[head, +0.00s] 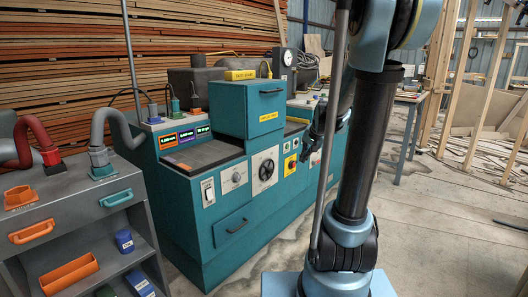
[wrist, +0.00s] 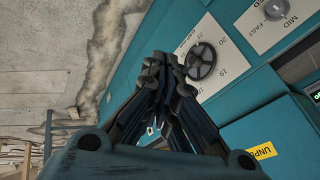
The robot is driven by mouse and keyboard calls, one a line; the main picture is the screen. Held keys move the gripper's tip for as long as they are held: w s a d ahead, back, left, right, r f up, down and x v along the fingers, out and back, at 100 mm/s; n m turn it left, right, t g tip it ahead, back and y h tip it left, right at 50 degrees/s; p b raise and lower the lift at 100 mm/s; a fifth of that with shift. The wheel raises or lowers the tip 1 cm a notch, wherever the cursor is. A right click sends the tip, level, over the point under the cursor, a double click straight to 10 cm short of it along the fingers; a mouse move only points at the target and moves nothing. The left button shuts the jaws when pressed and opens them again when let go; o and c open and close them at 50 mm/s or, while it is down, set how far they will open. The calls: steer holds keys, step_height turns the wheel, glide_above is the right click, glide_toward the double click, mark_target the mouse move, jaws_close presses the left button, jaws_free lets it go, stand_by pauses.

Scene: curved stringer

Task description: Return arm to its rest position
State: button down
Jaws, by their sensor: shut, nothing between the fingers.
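My gripper (wrist: 165,62) is shut and empty in the wrist view, its dark fingers meeting near the middle of the picture. Behind its fingertips is the teal machine's front, with a black handwheel (wrist: 201,61) on a white plate close to them in the picture. In the head view my gripper (head: 312,140) shows as a dark shape beside the machine's front, partly hidden by my own arm. My arm stands bent, with a dark upright link and blue joints. I cannot tell whether the fingertips touch anything.
The teal machine (head: 215,215) fills the middle, with a raised box (head: 250,105) on top. A grey cart (head: 90,195) with an orange tray (head: 69,273) stands at left. A workbench (head: 405,125) stands behind my arm. The concrete floor (head: 430,235) at right is mostly clear.

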steer(key=s+f+n+g+h, duration=0.1)
steer(key=s+f, duration=0.3)
steer(key=s, duration=1.2)
steer(key=s+d+f+n+g+h, duration=0.1)
steer(key=s+f+n, duration=0.3)
steer(key=s, duration=1.2)
steer(key=shift+s+d+g, duration=0.15)
steer(key=shift+d+g, duration=0.1)
steer(key=shift+g, duration=0.45)
steer(key=shift+w+f, duration=0.2)
steer(key=shift+w, duration=0.3)
steer(key=shift+a, duration=0.15)
